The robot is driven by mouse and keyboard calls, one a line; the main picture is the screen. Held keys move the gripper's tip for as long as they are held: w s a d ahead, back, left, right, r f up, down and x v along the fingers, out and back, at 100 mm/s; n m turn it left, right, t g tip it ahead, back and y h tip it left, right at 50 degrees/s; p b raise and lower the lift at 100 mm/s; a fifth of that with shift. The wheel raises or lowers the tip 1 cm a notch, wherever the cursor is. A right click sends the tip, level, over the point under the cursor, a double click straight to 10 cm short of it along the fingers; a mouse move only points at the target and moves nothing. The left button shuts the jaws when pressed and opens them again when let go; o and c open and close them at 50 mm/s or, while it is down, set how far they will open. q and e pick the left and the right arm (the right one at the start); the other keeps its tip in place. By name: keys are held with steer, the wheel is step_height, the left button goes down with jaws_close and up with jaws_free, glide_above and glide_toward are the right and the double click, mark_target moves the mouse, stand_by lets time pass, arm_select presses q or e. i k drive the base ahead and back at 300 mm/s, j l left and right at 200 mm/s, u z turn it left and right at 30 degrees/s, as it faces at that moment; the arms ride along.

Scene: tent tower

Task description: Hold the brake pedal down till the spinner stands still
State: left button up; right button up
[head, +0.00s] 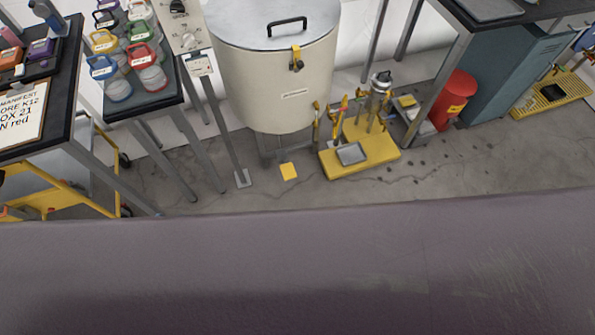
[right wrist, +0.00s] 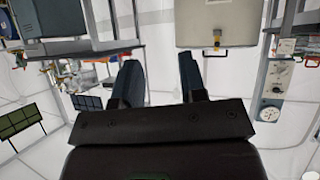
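The spinner looks to be the large cream drum (head: 277,85) with a grey lid and a yellow latch, in the upper middle of the head view. Whether it turns cannot be told. A small yellow plate (head: 289,171) lies low in front of it. To its right is a yellow base (head: 372,172) with a grey pad (head: 351,154). I cannot tell for sure which one is the brake pedal. My right gripper (right wrist: 158,65) is open and empty in the right wrist view, apart from the drum (right wrist: 217,22). My left gripper is not in view.
A dark table (head: 145,106) with several colour-lidded jars stands left of the drum, near a thin post (head: 222,130) and a yellow cart (head: 62,196). A red bin (head: 455,98) and a teal cabinet (head: 510,75) stand right.

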mark_target(288, 170)
steer(key=i+l, duration=0.7)
steer(key=i, duration=0.25)
steer(key=u, duration=1.55)
